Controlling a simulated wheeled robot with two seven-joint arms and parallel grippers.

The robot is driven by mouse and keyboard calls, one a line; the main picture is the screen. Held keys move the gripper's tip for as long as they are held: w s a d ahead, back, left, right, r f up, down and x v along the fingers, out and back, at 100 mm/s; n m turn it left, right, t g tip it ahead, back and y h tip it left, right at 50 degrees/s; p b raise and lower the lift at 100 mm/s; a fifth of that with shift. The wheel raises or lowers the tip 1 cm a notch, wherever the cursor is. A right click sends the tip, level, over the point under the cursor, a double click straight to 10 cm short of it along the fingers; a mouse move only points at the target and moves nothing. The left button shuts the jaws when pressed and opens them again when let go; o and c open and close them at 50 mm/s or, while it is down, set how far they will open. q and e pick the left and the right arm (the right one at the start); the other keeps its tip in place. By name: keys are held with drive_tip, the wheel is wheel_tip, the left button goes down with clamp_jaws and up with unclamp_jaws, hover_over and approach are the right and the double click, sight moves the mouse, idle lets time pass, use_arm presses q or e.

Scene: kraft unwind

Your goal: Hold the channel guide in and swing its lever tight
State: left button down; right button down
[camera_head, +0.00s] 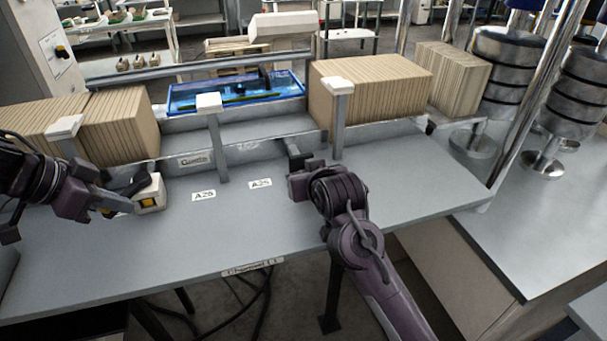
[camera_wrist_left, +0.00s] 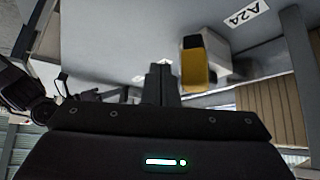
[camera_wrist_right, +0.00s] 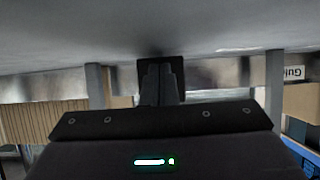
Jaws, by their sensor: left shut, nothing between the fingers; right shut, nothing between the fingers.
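A white block with a yellow face (camera_head: 150,195) and a dark lever (camera_head: 130,185) stands on the grey table at the left. My left gripper (camera_head: 126,206) is shut and empty beside it. In the left wrist view the yellow part (camera_wrist_left: 194,68) is just right of the fingertips (camera_wrist_left: 160,75); contact is unclear. A short grey bar (camera_head: 292,147), perhaps the channel guide, sticks out from the channel's front wall near the middle. My right gripper (camera_head: 293,175) is shut at its near end. In the right wrist view a dark square plate (camera_wrist_right: 162,66) is right before the fingertips; touching cannot be told.
White-capped posts (camera_head: 209,103) rise along the channel. Stacks of brown kraft sheets (camera_head: 370,88) stand behind it, with a blue tray (camera_head: 180,100) between. Labels lie on the table (camera_head: 160,250), whose front middle is clear. Metal weights (camera_head: 505,75) stand at the right.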

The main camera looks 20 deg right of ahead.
use_arm(q)
drive_tip(key=shift+a, duration=0.15)
drive_tip(key=shift+w+a, duration=0.25)
drive_tip(key=shift+a, duration=0.55)
drive_tip(key=shift+w+a, duration=0.35)
drive_tip(key=shift+a, duration=0.35)
drive_tip(key=shift+w+a, duration=0.55)
drive_tip(key=shift+a, duration=0.15)
idle(0.4)
